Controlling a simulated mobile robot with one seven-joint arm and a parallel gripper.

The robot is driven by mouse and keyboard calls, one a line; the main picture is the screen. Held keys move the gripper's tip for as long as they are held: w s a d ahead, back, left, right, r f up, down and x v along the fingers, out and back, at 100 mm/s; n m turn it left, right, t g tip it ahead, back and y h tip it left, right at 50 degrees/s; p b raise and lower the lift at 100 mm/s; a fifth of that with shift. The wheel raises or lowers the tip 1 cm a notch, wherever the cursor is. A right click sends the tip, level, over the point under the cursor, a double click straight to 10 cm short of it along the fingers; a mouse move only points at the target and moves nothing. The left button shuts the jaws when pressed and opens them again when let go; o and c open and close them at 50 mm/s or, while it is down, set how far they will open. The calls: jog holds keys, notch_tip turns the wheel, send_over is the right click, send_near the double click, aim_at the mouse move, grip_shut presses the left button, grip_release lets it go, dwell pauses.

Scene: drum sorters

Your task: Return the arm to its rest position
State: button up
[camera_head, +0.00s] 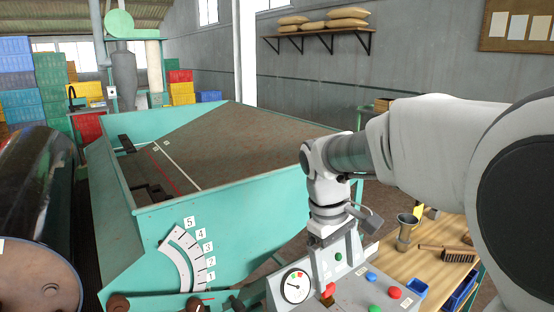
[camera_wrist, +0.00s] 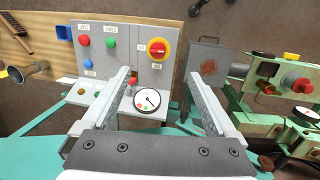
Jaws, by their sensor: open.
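My arm reaches in from the right side of the head view, with its wrist (camera_head: 328,190) bent down over the grey control panel (camera_head: 350,298). In the wrist view my gripper (camera_wrist: 159,78) is open, its two fingers apart with nothing held between them. The panel (camera_wrist: 125,70) lies below the fingers. A small red lever (camera_wrist: 133,80) and a round white dial (camera_wrist: 147,100) show between the fingers; I cannot tell whether a finger touches the lever. The fingertips are hard to make out in the head view.
A large green sorting table (camera_head: 250,240) stands left of the panel, with a dark drum (camera_head: 30,200) at far left. A wooden bench (camera_head: 430,232) at right bears a metal cup (camera_head: 406,230) and a brush (camera_head: 458,255). A grey box (camera_wrist: 208,62) stands beside the panel.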

jog(key=s+d+r+m+t+y, duration=0.2)
jog(key=s+m+t, duration=0.3)
jog(key=s, duration=1.1)
jog(key=shift+s+d+r+m, duration=0.35)
jog(key=shift+r+m, duration=0.1)
jog(key=shift+m, duration=0.65)
